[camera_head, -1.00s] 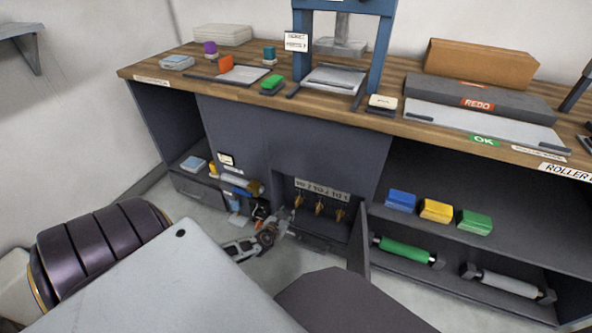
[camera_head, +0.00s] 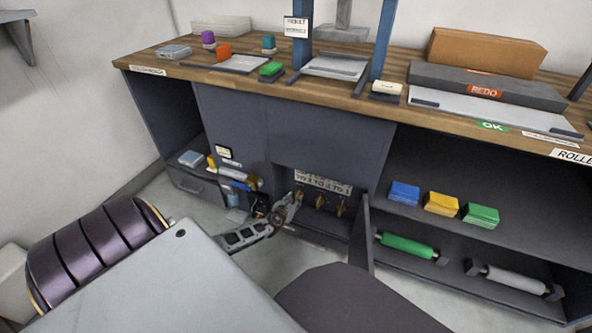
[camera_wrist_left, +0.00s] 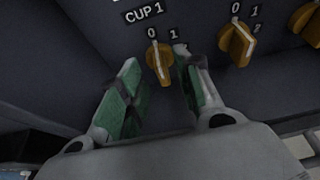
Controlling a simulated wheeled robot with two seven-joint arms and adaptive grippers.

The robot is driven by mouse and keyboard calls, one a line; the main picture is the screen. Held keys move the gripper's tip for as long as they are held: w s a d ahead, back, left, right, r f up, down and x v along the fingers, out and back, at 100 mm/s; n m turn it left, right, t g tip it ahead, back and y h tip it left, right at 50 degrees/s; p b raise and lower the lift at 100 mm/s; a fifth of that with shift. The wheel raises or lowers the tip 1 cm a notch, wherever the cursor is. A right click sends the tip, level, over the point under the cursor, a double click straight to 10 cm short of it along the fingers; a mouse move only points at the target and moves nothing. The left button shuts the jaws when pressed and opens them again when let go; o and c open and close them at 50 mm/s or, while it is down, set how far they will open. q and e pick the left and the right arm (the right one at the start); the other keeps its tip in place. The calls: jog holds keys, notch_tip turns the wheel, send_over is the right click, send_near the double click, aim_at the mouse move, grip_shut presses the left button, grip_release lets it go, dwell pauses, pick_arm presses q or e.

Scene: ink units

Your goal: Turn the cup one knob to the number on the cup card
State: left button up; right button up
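The cup one knob (camera_wrist_left: 159,62) is orange, under the label CUP 1 with the numbers 0 and 1 showing; its white mark sits near the 0. My left gripper (camera_wrist_left: 157,58) is open, one finger on each side of this knob; I cannot tell whether either touches it. In the head view my left gripper (camera_head: 296,202) is at the left end of the knob row and partly hides it. A small white card (camera_head: 225,152) on the cabinet front may be the cup card; its writing is too small to read. My right gripper is not in view.
A second knob (camera_wrist_left: 237,42) stands right of the first, with a third (camera_head: 341,208) beyond. An open door (camera_head: 360,235) borders the recess on the right. Bottles (camera_head: 235,180) stand left of my gripper. The worktop (camera_head: 345,97) is above.

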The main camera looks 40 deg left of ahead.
aim_at(296, 198)
pick_arm(q)
jog(key=shift+b+x, duration=0.8)
jog(key=shift+x, duration=0.85)
jog(key=shift+c, duration=0.3)
grip_shut()
